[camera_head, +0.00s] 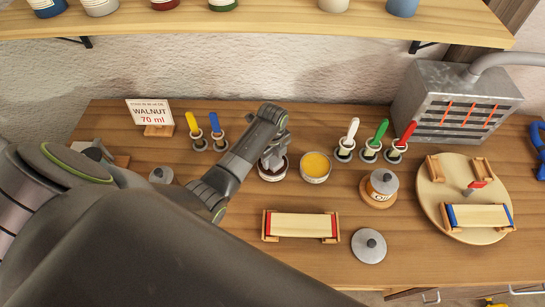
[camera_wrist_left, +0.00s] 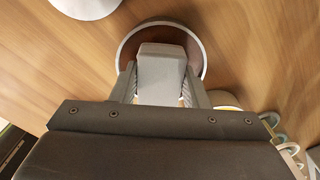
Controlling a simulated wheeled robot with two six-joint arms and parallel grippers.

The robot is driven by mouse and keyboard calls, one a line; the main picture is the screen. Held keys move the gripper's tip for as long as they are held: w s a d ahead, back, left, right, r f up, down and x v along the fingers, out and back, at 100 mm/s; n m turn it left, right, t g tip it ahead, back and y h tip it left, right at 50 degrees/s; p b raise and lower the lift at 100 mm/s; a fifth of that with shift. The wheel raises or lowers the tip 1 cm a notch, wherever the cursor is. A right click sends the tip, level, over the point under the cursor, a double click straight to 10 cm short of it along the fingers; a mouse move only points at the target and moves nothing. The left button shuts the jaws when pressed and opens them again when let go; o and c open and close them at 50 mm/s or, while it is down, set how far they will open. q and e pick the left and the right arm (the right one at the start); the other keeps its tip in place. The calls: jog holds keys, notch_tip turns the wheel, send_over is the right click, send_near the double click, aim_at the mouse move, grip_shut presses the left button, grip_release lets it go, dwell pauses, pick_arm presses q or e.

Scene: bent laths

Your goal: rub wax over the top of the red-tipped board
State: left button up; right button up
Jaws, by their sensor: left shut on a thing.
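The pale board with red ends (camera_head: 302,225) lies level between two small wooden holders on the bench, front centre. My left gripper (camera_head: 272,158) is behind it and a little left, low over a round tin with a pale rim (camera_head: 272,176). The left wrist view shows the gripper (camera_wrist_left: 160,92) shut on a grey block (camera_wrist_left: 161,66), right over the tin's brown-red inside (camera_wrist_left: 139,40). The block hides the tin's middle; I cannot tell whether it touches. A tin of yellow wax (camera_head: 315,164) stands open just right. My right gripper is not in view.
A lidded jar (camera_head: 381,186) and a loose grey lid (camera_head: 369,246) stand to the right. A round turntable (camera_head: 432,200) bears a blue-ended board (camera_head: 480,215).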

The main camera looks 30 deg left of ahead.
pick_arm(q)
jog(key=shift+w+r, duration=0.1)
jog(key=shift+r, duration=3.25)
